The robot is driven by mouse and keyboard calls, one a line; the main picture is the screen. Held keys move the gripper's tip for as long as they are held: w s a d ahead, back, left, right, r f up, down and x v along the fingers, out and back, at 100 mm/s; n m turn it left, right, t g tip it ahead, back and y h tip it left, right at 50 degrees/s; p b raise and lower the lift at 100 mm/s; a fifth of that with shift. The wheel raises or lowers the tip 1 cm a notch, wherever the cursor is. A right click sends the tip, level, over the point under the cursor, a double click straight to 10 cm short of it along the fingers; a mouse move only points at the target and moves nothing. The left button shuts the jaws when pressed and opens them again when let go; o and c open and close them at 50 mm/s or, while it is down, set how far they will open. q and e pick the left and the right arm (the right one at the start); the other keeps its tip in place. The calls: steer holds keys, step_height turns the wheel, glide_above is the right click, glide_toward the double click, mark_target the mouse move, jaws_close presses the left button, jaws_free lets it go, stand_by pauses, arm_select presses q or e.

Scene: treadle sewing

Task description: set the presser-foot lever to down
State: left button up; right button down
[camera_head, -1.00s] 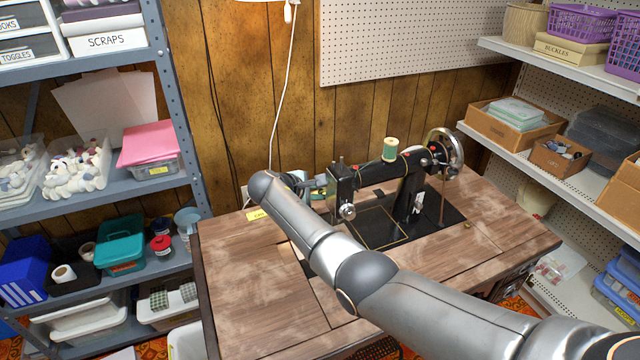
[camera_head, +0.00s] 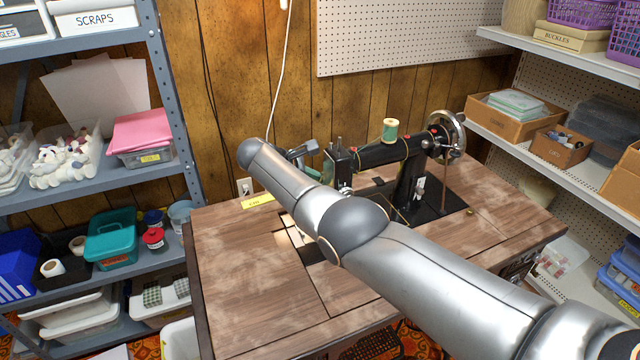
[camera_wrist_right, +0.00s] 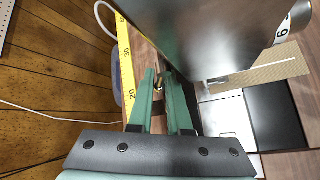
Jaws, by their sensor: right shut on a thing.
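The black sewing machine (camera_head: 408,185) stands on the wooden table, with its head end facing left. My right gripper (camera_head: 312,150) is behind the head end, partly hidden by my own arm. In the right wrist view, the green fingers of my right gripper (camera_wrist_right: 160,78) are close together around a small brass-coloured piece, which I take to be the presser-foot lever (camera_wrist_right: 159,86). The dark glossy machine head (camera_wrist_right: 225,35) is right beside the fingertips. Whether the lever is up or down cannot be told. My left gripper is not in view.
A yellow measuring strip (camera_head: 257,201) lies along the table's back left edge. A green thread spool (camera_head: 390,130) stands on the machine. A handwheel (camera_head: 446,135) is at its right end. The table's left part (camera_head: 240,260) is clear. Shelves stand on both sides.

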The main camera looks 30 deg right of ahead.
steer(key=c, duration=0.9)
jaws_free()
steer(key=shift+c, duration=0.2)
steer(key=shift+o, duration=0.2)
steer(key=shift+f, duration=0.1)
